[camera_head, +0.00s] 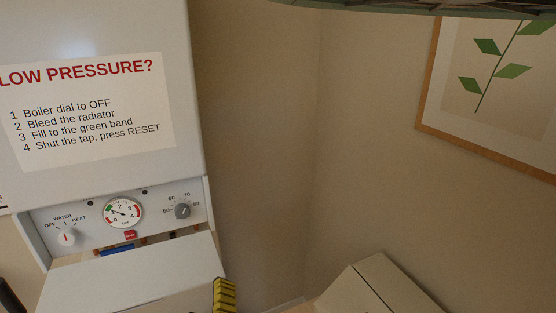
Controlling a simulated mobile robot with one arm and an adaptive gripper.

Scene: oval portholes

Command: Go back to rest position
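My gripper is not in view. A white boiler (95,30) hangs on the wall at the left, with a panel along its lower part. The panel has a white knob (67,237) with a red mark, labelled OFF, WATER and HEAT; its exact setting is too small to tell. A round pressure gauge (122,212) has a needle pointing left, near the low end. A grey knob (183,211) is at the right, and a small red button (130,236) sits below the gauge.
A notice (90,112) headed "LOW PRESSURE?" is on the boiler. A white flap (135,275) juts out below the panel. A yellow-and-black piece (224,295) shows beside it. A beige box-like shape (380,288) is at bottom right, below a framed plant picture (490,90).

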